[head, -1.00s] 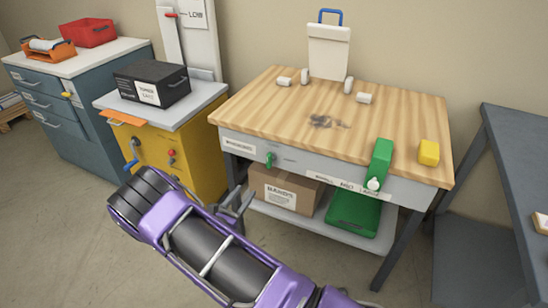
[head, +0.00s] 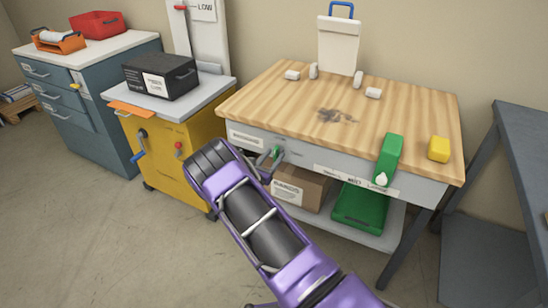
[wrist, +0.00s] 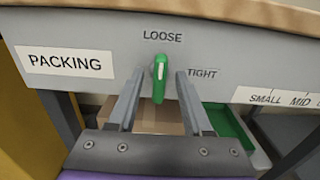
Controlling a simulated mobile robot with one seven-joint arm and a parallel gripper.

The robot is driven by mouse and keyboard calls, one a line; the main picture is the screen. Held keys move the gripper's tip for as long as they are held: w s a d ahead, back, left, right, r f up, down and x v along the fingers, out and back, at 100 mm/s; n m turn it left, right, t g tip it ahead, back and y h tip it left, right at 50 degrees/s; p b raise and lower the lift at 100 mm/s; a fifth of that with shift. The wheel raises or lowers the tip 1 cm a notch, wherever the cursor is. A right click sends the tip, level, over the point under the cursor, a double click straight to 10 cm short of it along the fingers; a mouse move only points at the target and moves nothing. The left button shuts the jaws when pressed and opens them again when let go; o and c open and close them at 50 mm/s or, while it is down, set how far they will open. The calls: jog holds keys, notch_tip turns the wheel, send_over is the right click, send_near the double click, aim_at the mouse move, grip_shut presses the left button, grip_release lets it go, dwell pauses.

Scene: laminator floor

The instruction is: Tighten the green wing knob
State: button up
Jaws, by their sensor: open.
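The green wing knob (wrist: 160,78) is on the grey front panel of the wooden-topped table, below the word LOOSE and left of the word TIGHT. Its wing points roughly up and down. In the head view the knob (head: 276,152) shows small at the panel's left part, beside my gripper's fingers. My gripper (wrist: 158,92) is open, with one finger on each side of the knob's lower part in the wrist view. I see gaps between the fingers and the knob; how far the tips are from the panel I cannot tell.
A PACKING label (wrist: 66,62) is left of the knob. A cardboard box (head: 301,187) and a green tray (head: 361,207) are on the lower shelf. A yellow cabinet (head: 165,152) stands left of my arm.

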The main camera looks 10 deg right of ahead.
jog(key=shift+w+d, duration=0.2)
jog(key=shift+w, duration=0.05)
grip_shut()
